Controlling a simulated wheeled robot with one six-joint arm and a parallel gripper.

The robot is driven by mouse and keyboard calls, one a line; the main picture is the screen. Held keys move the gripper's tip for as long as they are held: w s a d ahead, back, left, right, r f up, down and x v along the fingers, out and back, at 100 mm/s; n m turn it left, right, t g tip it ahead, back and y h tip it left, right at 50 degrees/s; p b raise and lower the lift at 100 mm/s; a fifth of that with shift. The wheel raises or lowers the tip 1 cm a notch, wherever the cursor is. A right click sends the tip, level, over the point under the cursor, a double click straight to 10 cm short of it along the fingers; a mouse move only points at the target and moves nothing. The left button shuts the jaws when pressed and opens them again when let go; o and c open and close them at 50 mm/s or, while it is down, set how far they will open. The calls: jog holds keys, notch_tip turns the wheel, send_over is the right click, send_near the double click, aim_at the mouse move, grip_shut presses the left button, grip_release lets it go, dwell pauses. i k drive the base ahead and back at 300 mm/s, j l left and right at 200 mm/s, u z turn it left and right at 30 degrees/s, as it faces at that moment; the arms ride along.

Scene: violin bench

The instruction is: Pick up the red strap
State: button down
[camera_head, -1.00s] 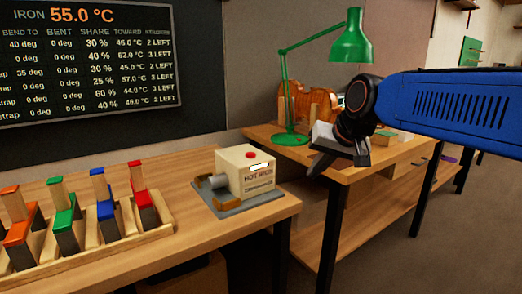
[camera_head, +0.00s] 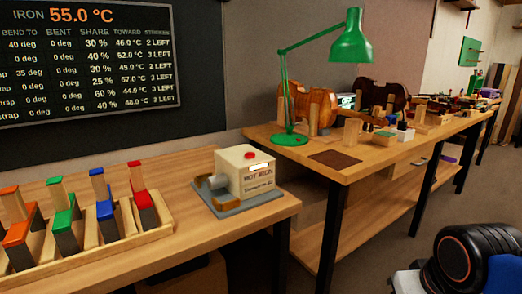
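The red strap (camera_head: 145,205) is at the right end of a wooden rack (camera_head: 160,236) on the near bench, at the left. It has a red top and a dark lower face. A pale upright wooden piece with a red tip (camera_head: 136,176) stands right behind it; I cannot tell whether the two are joined. Blue, green and orange pieces of like shape stand to its left in the same rack. Only part of my arm shows, in the lower right corner, well away from the rack. My gripper's fingers are not in view.
A cream hot iron box (camera_head: 246,172) on a grey base stands right of the rack. A second bench (camera_head: 370,160) behind holds a green lamp (camera_head: 351,45), violin bodies (camera_head: 318,105) and small blocks. A gap separates the benches. The dark board (camera_head: 85,60) hangs behind.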

aim_at(142, 198)
jog(key=u, duration=1.35)
